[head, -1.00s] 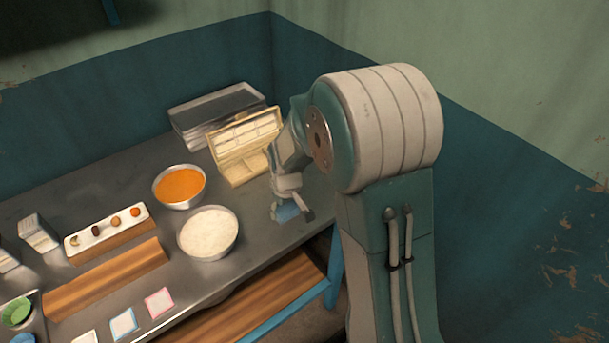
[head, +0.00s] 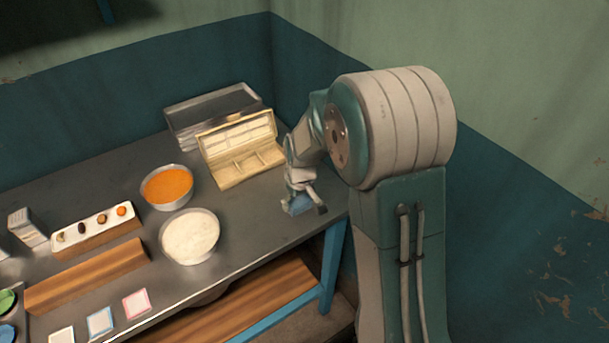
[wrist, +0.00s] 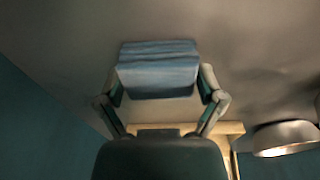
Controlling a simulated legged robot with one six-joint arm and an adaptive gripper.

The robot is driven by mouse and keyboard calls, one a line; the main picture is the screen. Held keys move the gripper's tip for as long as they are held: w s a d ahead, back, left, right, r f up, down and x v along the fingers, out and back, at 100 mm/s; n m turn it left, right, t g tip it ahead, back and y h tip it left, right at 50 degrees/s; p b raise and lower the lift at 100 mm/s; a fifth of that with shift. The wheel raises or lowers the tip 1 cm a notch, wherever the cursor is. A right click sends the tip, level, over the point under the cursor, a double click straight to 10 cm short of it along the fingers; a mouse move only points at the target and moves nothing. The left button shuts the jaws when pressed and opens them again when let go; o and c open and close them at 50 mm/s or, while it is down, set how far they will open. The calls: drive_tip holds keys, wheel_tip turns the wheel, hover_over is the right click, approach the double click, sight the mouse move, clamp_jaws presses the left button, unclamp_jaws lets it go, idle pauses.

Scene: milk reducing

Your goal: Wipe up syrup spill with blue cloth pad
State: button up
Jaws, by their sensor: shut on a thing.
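My gripper (head: 304,203) is low over the right end of the metal table, near its front corner. It is shut on the blue cloth pad (head: 297,206). In the wrist view the folded pad (wrist: 158,70) sits between the two fingers, close to or against the grey tabletop; I cannot tell whether it touches. I cannot make out the syrup spill clearly in either view; faint darker patches show on the tabletop in the wrist view.
A bowl of white contents (head: 190,237) and a bowl of orange contents (head: 167,188) stand left of my gripper. A wooden compartment box (head: 240,174) and a metal tray (head: 190,130) are behind. Cards (head: 101,322) lie at the front left. The table (head: 245,215) is bare between the white bowl and my gripper.

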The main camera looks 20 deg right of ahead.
drive_tip(key=r, duration=0.1)
drive_tip(key=d+r, duration=0.1)
drive_tip(key=shift+r, duration=0.3)
drive_tip(key=a+r, duration=0.2)
drive_tip(key=r, duration=0.1)
drive_tip(key=shift+a, duration=0.1)
drive_tip(key=shift+d+r, duration=0.9)
drive_tip(key=shift+r, duration=0.3)
drive_tip(key=shift+a, duration=0.7)
drive_tip(key=shift+d, duration=0.1)
